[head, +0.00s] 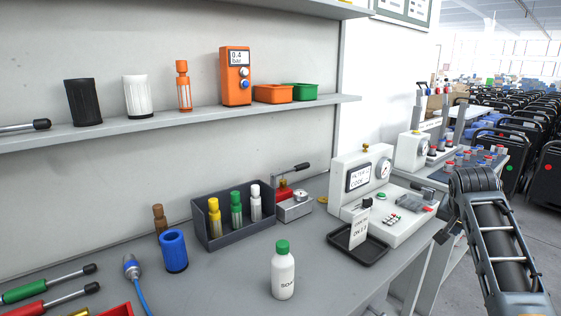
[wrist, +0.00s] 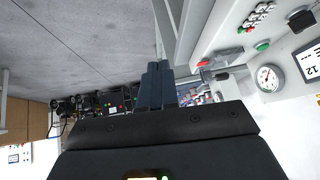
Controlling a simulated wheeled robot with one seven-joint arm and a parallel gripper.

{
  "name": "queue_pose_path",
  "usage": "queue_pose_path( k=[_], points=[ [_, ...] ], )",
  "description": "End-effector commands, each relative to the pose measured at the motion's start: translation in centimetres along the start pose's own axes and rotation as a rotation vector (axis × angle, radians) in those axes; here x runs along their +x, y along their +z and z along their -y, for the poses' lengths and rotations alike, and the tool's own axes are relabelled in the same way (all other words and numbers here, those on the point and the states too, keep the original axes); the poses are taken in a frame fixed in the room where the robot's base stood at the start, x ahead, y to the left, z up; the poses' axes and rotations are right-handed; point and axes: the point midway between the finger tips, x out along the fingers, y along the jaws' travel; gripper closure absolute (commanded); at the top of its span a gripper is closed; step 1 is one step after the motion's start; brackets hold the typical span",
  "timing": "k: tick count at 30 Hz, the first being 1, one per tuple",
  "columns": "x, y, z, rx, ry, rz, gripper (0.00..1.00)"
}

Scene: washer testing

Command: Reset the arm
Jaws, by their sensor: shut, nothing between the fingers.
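My arm (head: 500,240) stands at the right of the head view, beside the workbench and over the floor side. In the wrist view my gripper (wrist: 157,66) shows its two dark fingers pressed together, with nothing between them. The fingers touch nothing that I can see. The white tester (head: 365,190) with a display, gauge and buttons is on the bench, left of my arm. A white machine with a round gauge (wrist: 268,77) and a green button shows at the right of the wrist view.
A white bottle with a green cap (head: 283,270) stands near the bench's front edge. A black tray (head: 358,250) with a card lies before the tester. The shelf (head: 180,125) holds containers. Several black carts (head: 545,170) stand at right.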

Motion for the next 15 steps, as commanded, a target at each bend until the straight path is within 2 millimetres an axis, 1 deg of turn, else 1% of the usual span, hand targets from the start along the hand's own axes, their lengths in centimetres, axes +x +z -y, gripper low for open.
queue_pose_path(
  k=[1, 2, 5, 6, 7, 10, 11, 12, 14, 15],
  points=[
    [0.8, 1.9, -0.2, -0.015, -0.011, -0.001, 1.0],
    [1.3, 2.9, -0.2, -0.024, -0.02, -0.005, 1.0],
    [2.7, 7.1, -0.6, -0.063, -0.056, -0.021, 1.0],
    [3.2, 9.0, -0.9, -0.079, -0.073, -0.029, 1.0],
    [3.5, 10.3, -1.1, -0.092, -0.086, -0.037, 1.0],
    [4.2, 14.9, -1.9, -0.132, -0.127, -0.06, 1.0],
    [4.3, 16.3, -2.1, -0.144, -0.14, -0.068, 1.0],
    [4.4, 18.1, -2.5, -0.158, -0.157, -0.078, 1.0],
    [4.3, 20.7, -3.2, -0.18, -0.181, -0.094, 1.0],
    [4.2, 22.4, -3.7, -0.193, -0.197, -0.104, 1.0]
  ],
)
